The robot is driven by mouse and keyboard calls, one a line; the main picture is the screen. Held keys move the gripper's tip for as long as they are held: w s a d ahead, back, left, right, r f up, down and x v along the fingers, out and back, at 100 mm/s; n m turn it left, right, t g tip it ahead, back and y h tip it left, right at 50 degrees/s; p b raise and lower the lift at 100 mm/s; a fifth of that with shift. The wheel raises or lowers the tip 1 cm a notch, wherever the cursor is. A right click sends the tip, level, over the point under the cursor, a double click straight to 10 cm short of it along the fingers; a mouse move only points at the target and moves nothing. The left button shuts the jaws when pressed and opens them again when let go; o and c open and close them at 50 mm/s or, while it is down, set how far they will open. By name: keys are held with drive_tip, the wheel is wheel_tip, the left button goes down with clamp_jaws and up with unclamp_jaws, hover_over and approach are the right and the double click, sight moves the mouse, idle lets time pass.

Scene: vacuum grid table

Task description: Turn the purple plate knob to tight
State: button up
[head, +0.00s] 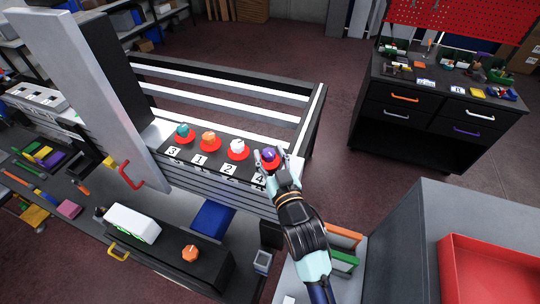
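The purple knob (269,155) sits on a red round base at the right end of a row of knobs on the dark strip of the table, above the label 4. My gripper (268,160) reaches up from below right and is at the purple knob, with a finger on either side of it. Whether the fingers touch the knob or are apart from it is too small to tell. The knob's pointer mark and its setting cannot be read.
A teal knob (182,130), an orange knob (208,137) and a white knob (237,146) stand left of the purple one. A tall grey beam (85,80) rises at the left. An orange knob (190,253) lies on the black front ledge. A red tray (490,270) is at right.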

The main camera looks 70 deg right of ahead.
drive_tip(key=c, duration=0.7)
drive_tip(key=shift+w+a+f+m+g+h, duration=0.1)
drive_tip(key=shift+w+f+m+g+h, duration=0.1)
drive_tip(key=shift+m+g+h, duration=0.5)
drive_tip(key=shift+c, duration=0.2)
drive_tip(key=g+b, duration=0.1)
drive_tip(key=m+b, duration=0.1)
drive_tip(key=shift+f+g+h+b, duration=0.25)
drive_tip(key=shift+g+h+b, duration=0.05)
drive_tip(key=shift+g, duration=0.1)
drive_tip(key=shift+r+m+g+h, duration=0.3)
drive_tip(key=shift+r+m+g, duration=0.1)
drive_tip(key=shift+g, duration=0.1)
drive_tip(key=o, duration=1.2)
drive_tip(key=shift+s, duration=0.1)
drive_tip(key=shift+c, duration=0.2)
